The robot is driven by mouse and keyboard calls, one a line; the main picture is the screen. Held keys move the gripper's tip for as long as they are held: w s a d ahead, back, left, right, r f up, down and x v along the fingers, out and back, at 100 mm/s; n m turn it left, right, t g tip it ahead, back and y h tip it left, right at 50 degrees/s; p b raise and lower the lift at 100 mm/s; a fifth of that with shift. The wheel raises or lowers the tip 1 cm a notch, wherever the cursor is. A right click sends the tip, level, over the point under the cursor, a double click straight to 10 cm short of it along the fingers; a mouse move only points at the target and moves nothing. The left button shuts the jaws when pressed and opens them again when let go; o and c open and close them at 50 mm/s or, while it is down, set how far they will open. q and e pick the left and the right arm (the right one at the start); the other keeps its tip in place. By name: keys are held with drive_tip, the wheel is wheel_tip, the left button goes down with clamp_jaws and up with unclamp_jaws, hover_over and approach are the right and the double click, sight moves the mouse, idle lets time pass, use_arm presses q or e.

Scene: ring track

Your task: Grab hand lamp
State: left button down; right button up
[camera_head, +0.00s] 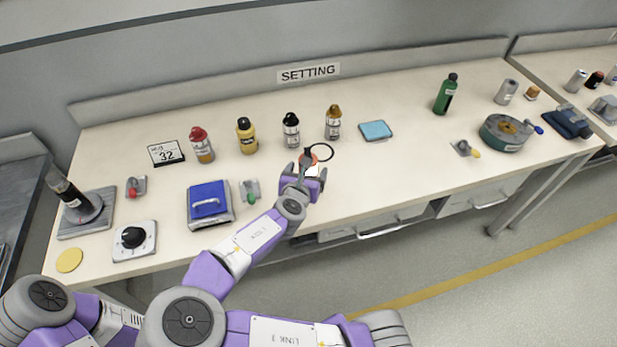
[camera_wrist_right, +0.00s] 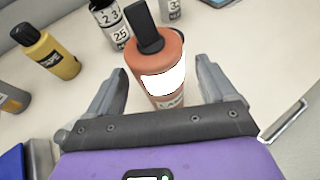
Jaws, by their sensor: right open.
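The orange thing with a white label and a black upright top, which I take for the hand lamp (camera_head: 310,160), stands near the bench's front edge. A thin black loop lies beside it. It also shows in the right wrist view (camera_wrist_right: 163,75), its lower end partly hidden by my gripper. My right gripper (camera_head: 304,171) is open around it, one finger on each side. In the right wrist view (camera_wrist_right: 160,85) there is a visible gap between each finger and its body. My left gripper is not in view.
Behind stand a black-capped bottle (camera_head: 291,131), an orange-capped bottle (camera_head: 333,123) and a yellow bottle (camera_head: 246,136). A blue pad (camera_head: 376,131) lies to the right. A blue-lidded box (camera_head: 209,204) and green-knobbed switch (camera_head: 250,191) are left. The bench right of the lamp is fairly clear.

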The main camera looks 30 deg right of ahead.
drive_tip(key=shift+x, duration=1.05)
drive_tip(key=c, duration=1.2)
